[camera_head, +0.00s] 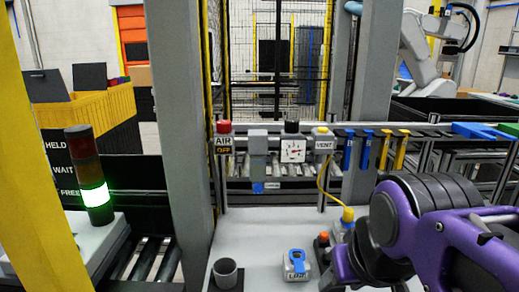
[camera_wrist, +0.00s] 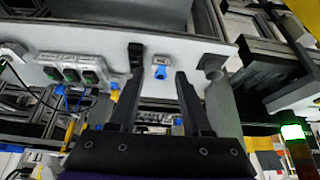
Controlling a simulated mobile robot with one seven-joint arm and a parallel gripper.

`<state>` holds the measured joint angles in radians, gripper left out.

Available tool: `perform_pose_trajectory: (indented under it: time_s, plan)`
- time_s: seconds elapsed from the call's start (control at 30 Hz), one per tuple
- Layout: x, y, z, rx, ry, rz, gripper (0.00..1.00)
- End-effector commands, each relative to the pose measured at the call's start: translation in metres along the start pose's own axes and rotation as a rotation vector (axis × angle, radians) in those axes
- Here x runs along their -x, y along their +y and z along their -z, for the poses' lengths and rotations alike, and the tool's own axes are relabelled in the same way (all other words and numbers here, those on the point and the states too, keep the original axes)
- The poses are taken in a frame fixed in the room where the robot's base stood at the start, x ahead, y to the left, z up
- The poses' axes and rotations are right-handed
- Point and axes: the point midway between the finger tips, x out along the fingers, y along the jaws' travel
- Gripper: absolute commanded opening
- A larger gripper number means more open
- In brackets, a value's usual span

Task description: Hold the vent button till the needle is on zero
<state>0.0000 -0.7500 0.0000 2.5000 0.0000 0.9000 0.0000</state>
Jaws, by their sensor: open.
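The vent button (camera_head: 323,130) is a yellow cap on a post with a VENT label (camera_head: 324,145), at the back of the bench in the head view. The gauge (camera_head: 293,151) with a white square face stands just left of it; its needle is too small to read exactly. My gripper (camera_wrist: 158,62) is open and empty in the wrist view, with its two dark fingers apart. In the head view my purple arm fills the lower right, and the gripper is not seen there. I cannot make out the vent button in the wrist view.
A red button (camera_head: 225,127) tops the AIR OFF sign. A blue-and-white device (camera_head: 296,263) and a grey cup (camera_head: 225,272) stand on the pale bench (camera_head: 255,230). A yellow cable (camera_head: 322,185) hangs below VENT. The stack light (camera_head: 94,195) glows green by FREE. A thick grey post (camera_head: 180,130) stands left.

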Motion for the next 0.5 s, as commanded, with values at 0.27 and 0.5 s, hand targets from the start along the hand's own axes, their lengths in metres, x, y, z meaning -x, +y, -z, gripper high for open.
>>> perform_pose_trajectory:
  time_s: [0.27, 0.5]
  plan:
    - [0.0000, 0.0000, 0.0000, 0.000, 0.000, 0.000, 0.00]
    - [0.0000, 0.0000, 0.0000, 0.000, 0.000, 0.000, 0.00]
